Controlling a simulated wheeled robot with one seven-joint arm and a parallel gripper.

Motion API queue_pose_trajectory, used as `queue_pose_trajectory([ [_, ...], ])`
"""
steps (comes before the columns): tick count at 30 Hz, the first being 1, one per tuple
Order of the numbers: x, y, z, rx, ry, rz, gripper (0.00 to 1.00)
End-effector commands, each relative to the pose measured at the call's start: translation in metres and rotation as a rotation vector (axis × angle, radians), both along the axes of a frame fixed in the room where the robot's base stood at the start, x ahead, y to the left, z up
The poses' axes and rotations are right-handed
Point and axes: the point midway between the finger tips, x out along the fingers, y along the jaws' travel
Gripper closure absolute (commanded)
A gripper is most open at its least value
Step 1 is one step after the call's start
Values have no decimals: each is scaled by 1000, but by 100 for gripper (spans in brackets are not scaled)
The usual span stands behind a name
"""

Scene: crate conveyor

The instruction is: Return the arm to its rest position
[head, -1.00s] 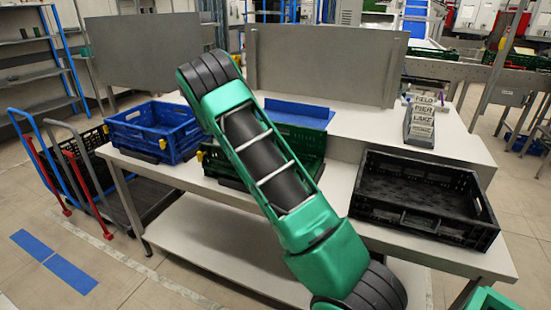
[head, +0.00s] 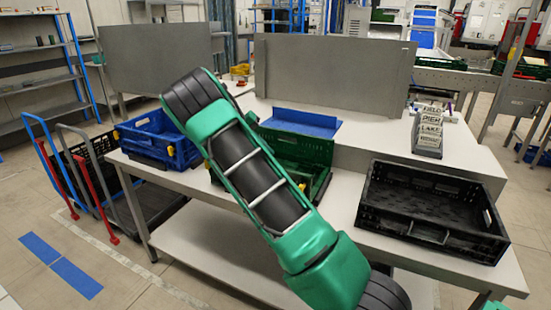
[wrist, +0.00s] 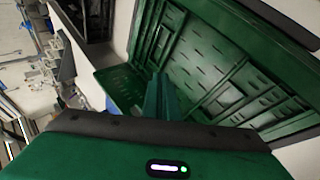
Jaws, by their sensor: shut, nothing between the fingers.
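My green and black arm crosses the middle of the head view, over the workbench (head: 345,205). My gripper is hidden behind the arm in the head view. In the wrist view my gripper (wrist: 162,85) shows its green fingers together with nothing between them. It points toward the green crate (head: 310,150), whose slatted floor and walls (wrist: 215,65) fill much of the wrist view. I cannot tell the gap between the fingertips and the crate.
A blue crate (head: 150,150) stands left of the arm and a black, empty-looking crate (head: 440,245) stands at the right. A sign holder (head: 428,142) stands at the back right. Grey panels (head: 330,72) rise behind the bench. Trolleys (head: 85,190) stand on the floor at left.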

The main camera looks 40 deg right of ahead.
Motion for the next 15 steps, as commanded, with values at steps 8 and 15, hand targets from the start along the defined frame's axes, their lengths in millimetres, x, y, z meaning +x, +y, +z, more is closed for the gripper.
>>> queue_pose_trajectory([
  [8, 14, 17, 12, -1, 0, -1, 100],
  [15, 15, 19, 13, -1, 1, -2, 100],
])
